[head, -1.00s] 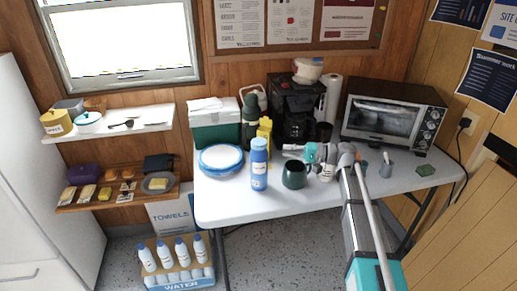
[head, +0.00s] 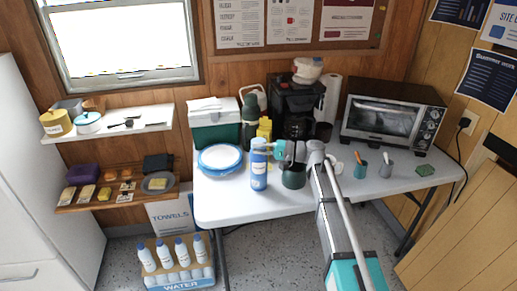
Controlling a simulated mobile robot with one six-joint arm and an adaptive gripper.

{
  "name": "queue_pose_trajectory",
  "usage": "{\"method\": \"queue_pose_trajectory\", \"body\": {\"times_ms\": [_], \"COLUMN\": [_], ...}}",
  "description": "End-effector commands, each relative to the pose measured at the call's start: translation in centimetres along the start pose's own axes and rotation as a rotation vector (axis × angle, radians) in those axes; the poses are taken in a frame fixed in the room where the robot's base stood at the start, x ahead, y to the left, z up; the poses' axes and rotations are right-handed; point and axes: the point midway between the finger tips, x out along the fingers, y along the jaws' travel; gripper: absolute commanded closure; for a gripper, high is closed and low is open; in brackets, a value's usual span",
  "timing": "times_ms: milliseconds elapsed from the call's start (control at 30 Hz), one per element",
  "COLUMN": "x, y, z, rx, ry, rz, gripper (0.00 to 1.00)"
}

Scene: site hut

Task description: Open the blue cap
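A blue bottle (head: 259,175) with a white label stands upright on the white table, left of the middle. Its blue cap (head: 258,143) is on top. My gripper (head: 270,149) is at the right side of the bottle's top, level with the cap. It overlaps or nearly meets the cap's right edge in the picture. I cannot tell whether it touches the cap or whether its fingers are open or shut. My wrist partly covers the dark green mug (head: 293,180).
A coffee maker (head: 298,100) and toaster oven (head: 393,115) are at the back. Cups (head: 360,170) stand to the right.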

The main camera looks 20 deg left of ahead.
Motion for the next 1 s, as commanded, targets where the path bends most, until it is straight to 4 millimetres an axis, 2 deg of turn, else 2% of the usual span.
{"method": "queue_pose_trajectory", "body": {"times_ms": [167,267,767,1000], "x": [0.00,0.01,0.00,0.00], "y": [0.00,0.00,-0.18,-0.88], "z": [0.00,0.00,-0.01,-0.06], "rx": [0.000,0.000,0.016,0.095], "ry": [0.000,0.000,0.000,0.000], "rz": [0.000,0.000,0.003,0.017], "gripper": [0.82,1.00,1.00,1.00]}}
